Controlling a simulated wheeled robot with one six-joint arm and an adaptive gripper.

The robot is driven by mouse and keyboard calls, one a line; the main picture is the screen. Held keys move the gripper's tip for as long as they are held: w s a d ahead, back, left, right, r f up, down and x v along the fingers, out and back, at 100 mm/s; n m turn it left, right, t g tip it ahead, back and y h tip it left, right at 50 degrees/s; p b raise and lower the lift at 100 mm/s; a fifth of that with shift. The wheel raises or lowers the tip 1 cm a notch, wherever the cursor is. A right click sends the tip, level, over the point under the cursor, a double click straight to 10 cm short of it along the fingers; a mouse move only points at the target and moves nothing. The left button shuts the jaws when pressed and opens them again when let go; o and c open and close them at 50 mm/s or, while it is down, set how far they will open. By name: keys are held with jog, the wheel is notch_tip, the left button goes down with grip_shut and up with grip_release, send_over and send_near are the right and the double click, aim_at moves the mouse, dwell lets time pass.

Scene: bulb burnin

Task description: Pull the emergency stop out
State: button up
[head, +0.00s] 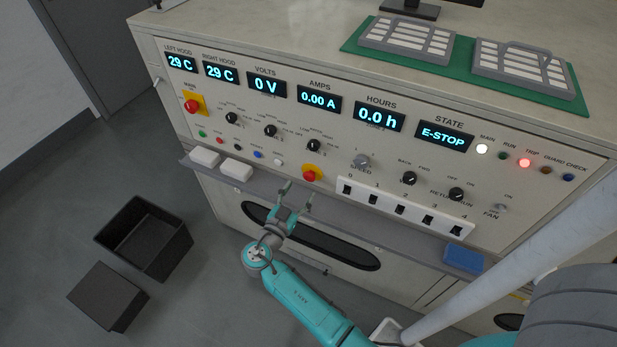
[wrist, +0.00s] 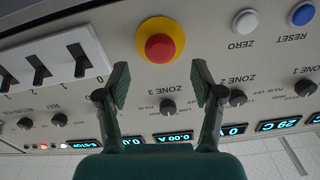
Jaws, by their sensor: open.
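The emergency stop (head: 311,174) is a red mushroom button on a yellow ring, low on the panel's front. In the wrist view the emergency stop (wrist: 160,46) appears just beyond my fingertips, roughly centred between them. My gripper (head: 297,192) is open and empty, close in front of and slightly left of the button in the head view. In the wrist view the gripper's two fingers (wrist: 161,78) are spread apart, and neither visibly touches the button. The state display (head: 444,135) reads E-STOP, and the trip lamp (head: 525,162) is lit red.
A row of black rocker switches (head: 400,211) on a white strip sits right of the button. A narrow ledge (head: 330,210) runs below, with white blocks (head: 236,169) and a blue block (head: 464,258) on it. A red-and-yellow main switch (head: 192,104) is at upper left.

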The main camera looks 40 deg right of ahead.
aim_at(308, 179)
jog(key=x, duration=0.6)
jog(key=shift+w+d, duration=0.1)
jog(key=shift+d, duration=0.25)
